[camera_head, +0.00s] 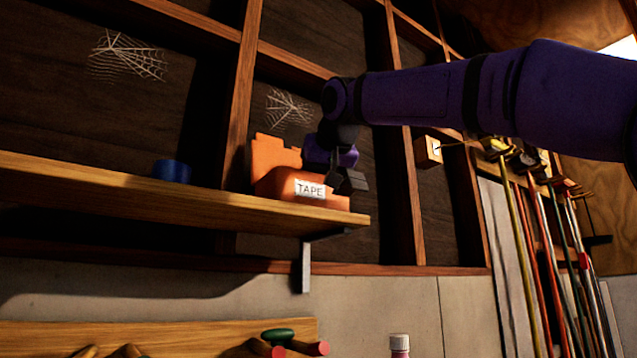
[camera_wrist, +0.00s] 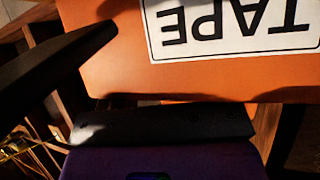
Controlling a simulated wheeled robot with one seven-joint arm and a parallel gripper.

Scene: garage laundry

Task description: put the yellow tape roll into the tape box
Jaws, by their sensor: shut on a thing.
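The tape box (camera_head: 278,183) is orange with a white TAPE label and stands near the right end of the wooden shelf. It fills much of the wrist view (camera_wrist: 120,72), where the label is upside down and very close. My gripper (camera_head: 345,180) is at the right part of the box, its dark fingers pointing down and overlapping the box in the picture. One dark finger (camera_wrist: 60,60) crosses in front of the box in the wrist view. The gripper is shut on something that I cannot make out. I see no yellow tape roll in either view.
Wall studs stand behind, and a small wooden block (camera_head: 428,152) is to the right. Long-handled tools (camera_head: 535,250) hang at far right. The shelf between blue roll and box is clear.

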